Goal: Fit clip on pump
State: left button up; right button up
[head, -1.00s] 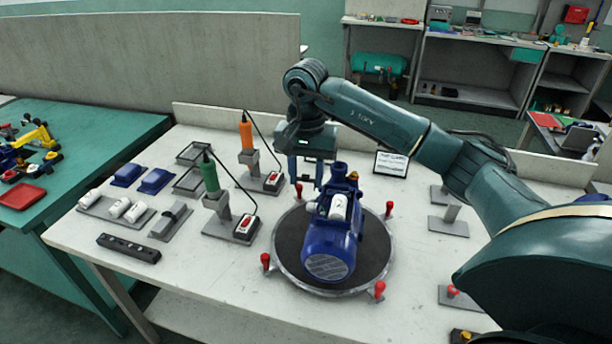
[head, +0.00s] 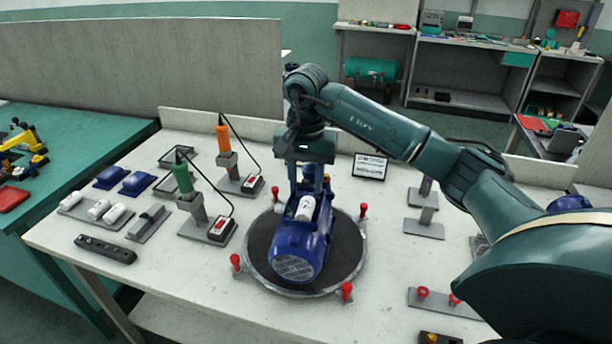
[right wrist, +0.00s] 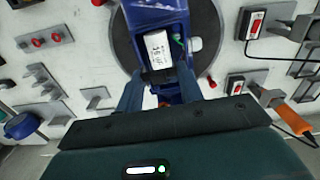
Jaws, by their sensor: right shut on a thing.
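The blue pump (head: 297,250) lies on a round dark turntable (head: 258,225) in the middle of the table. My right gripper (head: 308,188) reaches down over the pump just behind this cylinder. In the right wrist view its fingers (right wrist: 160,92) stand either side of the pump's narrow blue part. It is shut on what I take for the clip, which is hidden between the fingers. My left gripper is out of view.
Red knobs ring the turntable (head: 363,210). A green driver (head: 183,175) and an orange driver (head: 223,137) stand on holders to the left, with cables. Blue covers (head: 138,183) and white cylinders (head: 98,210) lie further left. Grey holders (head: 424,230) stand to the right.

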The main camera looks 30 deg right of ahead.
aim_at(306, 203)
notch_tip(306, 203, down, 4)
jog(key=shift+r+b, duration=0.1)
jog(key=shift+b, duration=1)
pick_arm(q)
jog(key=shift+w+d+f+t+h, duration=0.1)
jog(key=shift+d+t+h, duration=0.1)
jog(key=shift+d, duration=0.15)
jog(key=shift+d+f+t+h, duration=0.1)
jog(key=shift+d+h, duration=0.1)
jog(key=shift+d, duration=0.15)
pick_arm(e)
jog(key=shift+f, duration=0.35)
pick_arm(q)
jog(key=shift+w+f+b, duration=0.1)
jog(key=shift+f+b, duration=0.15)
jog(key=shift+b, duration=0.25)
pick_arm(e)
jog(key=shift+f, duration=0.25)
jog(key=shift+s+f, duration=0.1)
jog(key=shift+f, duration=0.1)
jog(key=shift+r, duration=0.3)
jog(key=o, duration=0.7)
jog(key=shift+o, duration=0.3)
